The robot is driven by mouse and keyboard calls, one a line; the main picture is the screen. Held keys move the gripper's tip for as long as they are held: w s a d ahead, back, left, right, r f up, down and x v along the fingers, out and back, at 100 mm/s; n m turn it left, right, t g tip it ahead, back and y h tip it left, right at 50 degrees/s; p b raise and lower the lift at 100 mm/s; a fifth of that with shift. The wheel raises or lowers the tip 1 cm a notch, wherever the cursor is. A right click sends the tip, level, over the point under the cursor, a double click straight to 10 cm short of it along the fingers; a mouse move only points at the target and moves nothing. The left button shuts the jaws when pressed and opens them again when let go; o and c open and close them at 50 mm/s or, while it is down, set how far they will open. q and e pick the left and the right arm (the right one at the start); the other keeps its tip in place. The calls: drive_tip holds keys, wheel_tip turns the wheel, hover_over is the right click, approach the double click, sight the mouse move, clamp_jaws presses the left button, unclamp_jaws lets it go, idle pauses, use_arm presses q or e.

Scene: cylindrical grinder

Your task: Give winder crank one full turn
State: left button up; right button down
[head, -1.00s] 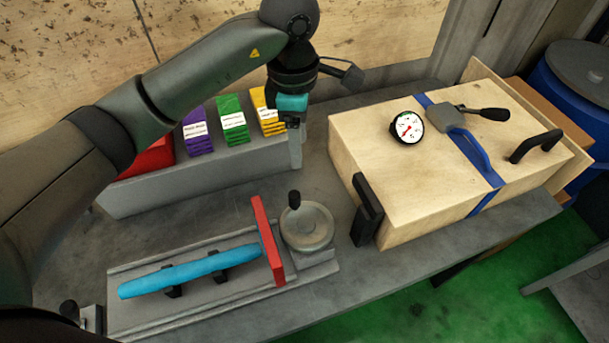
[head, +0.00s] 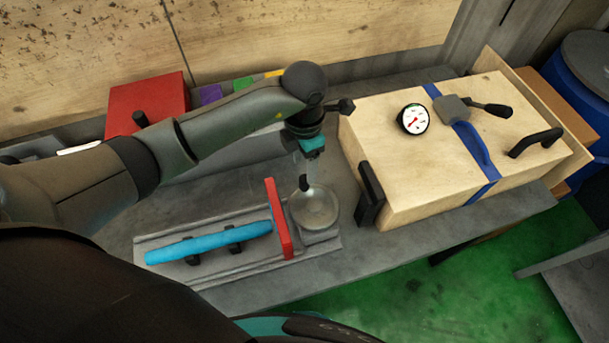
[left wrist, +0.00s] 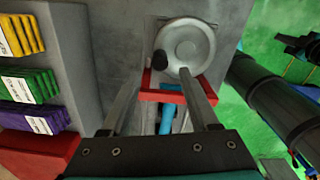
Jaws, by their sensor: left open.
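The winder crank is a grey round disc (head: 316,209) with an upright black knob (head: 304,184), at the right end of the grey winder base on the bench. In the left wrist view the disc (left wrist: 189,46) shows beyond the fingers, with its knob (left wrist: 160,58) at its left rim. My left gripper (head: 310,168) points down just above the disc, close to the knob. In the left wrist view its two fingers (left wrist: 157,92) are apart with nothing held between them; contact with the knob cannot be told. My right gripper is not in view.
A red upright plate (head: 279,220) stands left of the disc, beside a blue rod (head: 205,243) on the base. A wooden case (head: 400,180) with a dial gauge (head: 414,119) stands to the right. A red box (head: 150,100) and coloured packs (head: 243,84) are at the back.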

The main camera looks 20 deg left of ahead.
sight(304, 178)
use_arm(q)
wheel_tip(304, 178, down, 7)
drive_tip(key=shift+r, duration=0.2)
clamp_jaws()
idle(0.6)
